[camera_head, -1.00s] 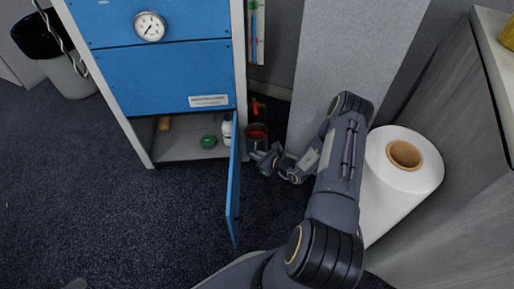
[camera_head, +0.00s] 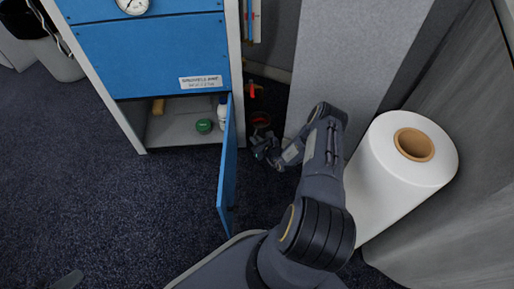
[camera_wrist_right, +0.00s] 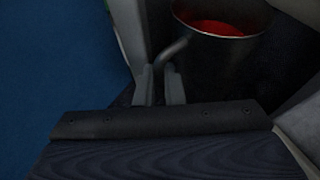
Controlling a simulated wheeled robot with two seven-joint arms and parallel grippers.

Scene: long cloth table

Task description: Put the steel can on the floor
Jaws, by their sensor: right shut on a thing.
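The steel can (camera_head: 261,119) is dark with red inside. It stands out in the gap between the blue cabinet and a grey panel, close to the open door's hinge side. In the right wrist view the can (camera_wrist_right: 215,50) looks upright, with its handle at the lower left. My right gripper (camera_head: 262,150) is low beside the can; in the wrist view its fingers (camera_wrist_right: 160,82) are shut on the handle. The can's underside is hidden, so I cannot tell whether it touches the dark carpet floor (camera_head: 120,215).
The blue cabinet (camera_head: 150,60) has its lower door (camera_head: 228,170) swung open, left of my right arm. Its shelf holds a green item (camera_head: 204,126), a white bottle (camera_head: 222,113) and a brown block (camera_head: 158,106). A white roll (camera_head: 385,190) stands right.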

